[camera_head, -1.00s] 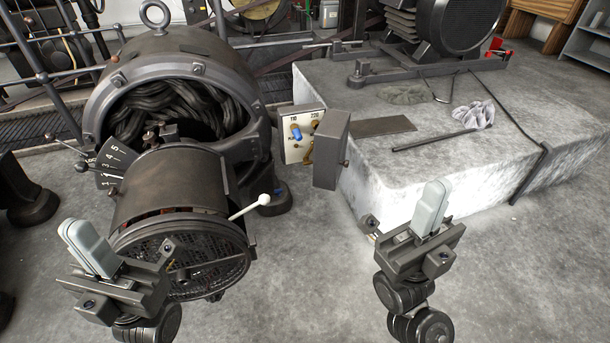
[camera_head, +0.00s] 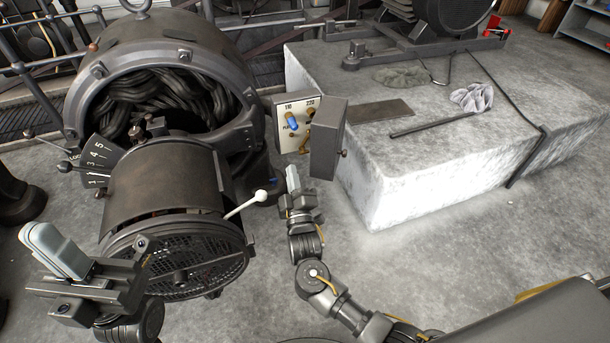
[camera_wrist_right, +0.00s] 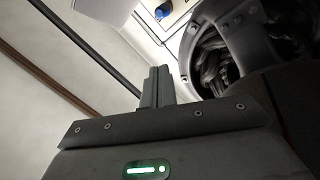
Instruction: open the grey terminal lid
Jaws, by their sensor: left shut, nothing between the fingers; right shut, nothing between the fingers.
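The grey terminal lid (camera_head: 328,138) stands swung out from the terminal box on the dynamo's right side, with a small knob on its right edge. The pale panel (camera_head: 285,138), marked 110 and 220, is exposed with a blue-handled part (camera_head: 292,122) and brass parts. My right gripper (camera_head: 292,178) is shut and empty, just below the panel and left of the lid's lower edge; I cannot tell the depth gap. In the right wrist view its shut fingers (camera_wrist_right: 156,86) point up toward the blue part (camera_wrist_right: 162,11). My left gripper (camera_head: 52,250) is shut and empty at lower left.
The dynamo (camera_head: 165,185), with a white-knobbed lever (camera_head: 246,203), fills the left. A stone plinth (camera_head: 440,185) stands right of the lid, bearing a rod (camera_head: 435,123), a flat plate (camera_head: 380,108) and a cloth (camera_head: 472,97). The floor in front of the plinth is clear.

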